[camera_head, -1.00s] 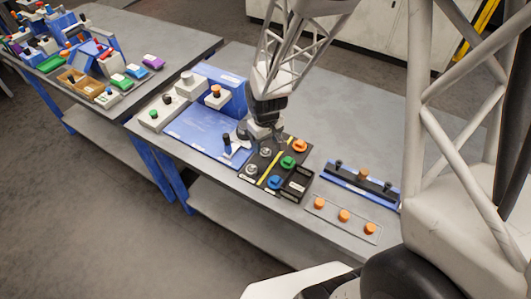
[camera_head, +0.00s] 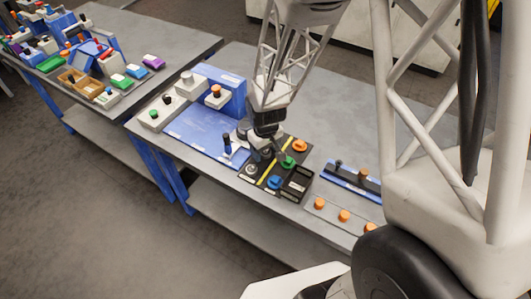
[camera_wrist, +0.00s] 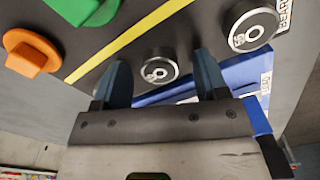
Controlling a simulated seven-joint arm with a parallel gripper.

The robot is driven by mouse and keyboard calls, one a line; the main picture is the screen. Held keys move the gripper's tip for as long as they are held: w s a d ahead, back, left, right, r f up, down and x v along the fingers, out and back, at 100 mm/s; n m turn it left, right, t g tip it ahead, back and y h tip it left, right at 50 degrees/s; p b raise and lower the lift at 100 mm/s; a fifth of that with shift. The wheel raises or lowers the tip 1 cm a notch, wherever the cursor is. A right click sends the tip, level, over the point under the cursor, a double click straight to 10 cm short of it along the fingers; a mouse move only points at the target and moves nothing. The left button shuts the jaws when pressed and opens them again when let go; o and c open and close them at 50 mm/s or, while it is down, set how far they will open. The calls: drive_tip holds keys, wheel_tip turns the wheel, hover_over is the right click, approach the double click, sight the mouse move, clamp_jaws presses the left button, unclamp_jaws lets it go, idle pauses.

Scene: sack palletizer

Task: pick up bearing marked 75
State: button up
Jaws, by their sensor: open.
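The dark board (camera_head: 303,151) carries ring-shaped metal bearings. In the wrist view, a smaller bearing (camera_wrist: 158,72) lies between the fingers of my gripper (camera_wrist: 161,62). A larger bearing (camera_wrist: 250,27) lies to the right, beyond the right finger, beside a white label. My gripper also shows in the head view (camera_head: 263,143), low over the board, open and empty. It hides part of the bearing row there. The front bearing (camera_head: 251,170) is visible at the board's front-left.
A yellow stripe (camera_head: 271,171) divides the board. A blue fixture (camera_head: 205,135) stands left. Grey table is clear behind.

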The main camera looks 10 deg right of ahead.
sight(265, 152)
drive_tip(key=shift+c, duration=0.3)
drive_tip(key=c, duration=1)
drive_tip(key=shift+o, duration=0.2)
drive_tip(key=shift+r, duration=0.1)
wheel_tip(265, 152, up, 10)
idle(0.4)
